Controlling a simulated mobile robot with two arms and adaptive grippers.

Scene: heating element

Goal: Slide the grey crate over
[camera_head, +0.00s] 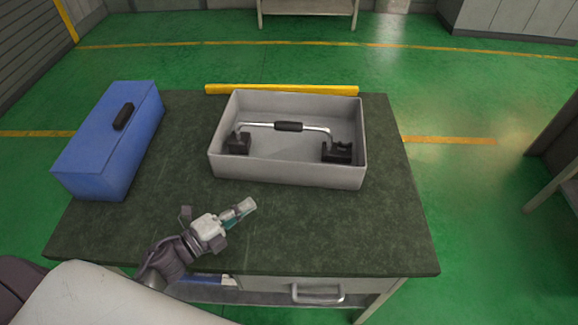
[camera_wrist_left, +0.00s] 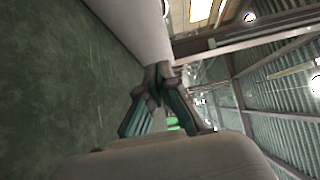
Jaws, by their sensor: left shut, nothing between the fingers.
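The grey crate (camera_head: 285,174) is an open box on the dark green table top, toward the back and right of the middle. Inside it lies a metal bar with a black grip (camera_head: 288,126) and a black block at each end. My left gripper (camera_head: 247,206) is shut and empty, low over the table in front of the crate's near wall and apart from it. In the left wrist view the gripper's fingers (camera_wrist_left: 160,92) come together, with a pale grey surface, likely the crate's wall, beyond them. My right gripper is not in view.
A blue box (camera_head: 106,150) with a black handle stands at the table's left. A yellow bar (camera_head: 282,89) runs along the back edge behind the crate. The table top (camera_head: 340,230) is bare in front and to the right. A drawer with a handle (camera_head: 318,296) is below.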

